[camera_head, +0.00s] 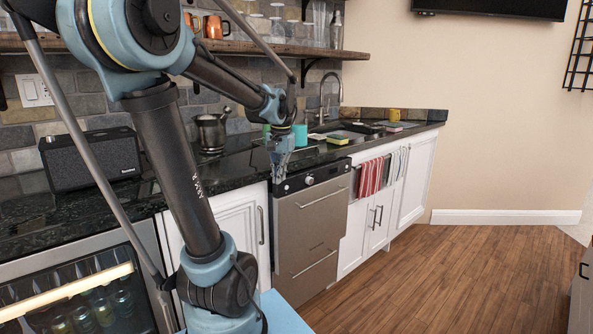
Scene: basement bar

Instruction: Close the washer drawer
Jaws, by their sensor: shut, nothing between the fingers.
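The washer (311,225) is a stainless steel unit under the counter, with a dark control strip and a round knob along its top. It has an upper front with a bar handle (322,196) and a lower front with another bar handle (314,264). The upper front stands slightly forward of the counter edge; how far it is open is hard to tell. My gripper (279,178) points down at the washer's top left corner, shut and empty. I cannot tell whether it touches the washer.
A black granite counter (245,168) carries a speaker (90,159), a metal mortar (211,132) and a teal cup (300,134). Striped towels (372,177) hang right of the washer. A glass-front fridge (88,298) is at left. The wooden floor (440,280) at right is clear.

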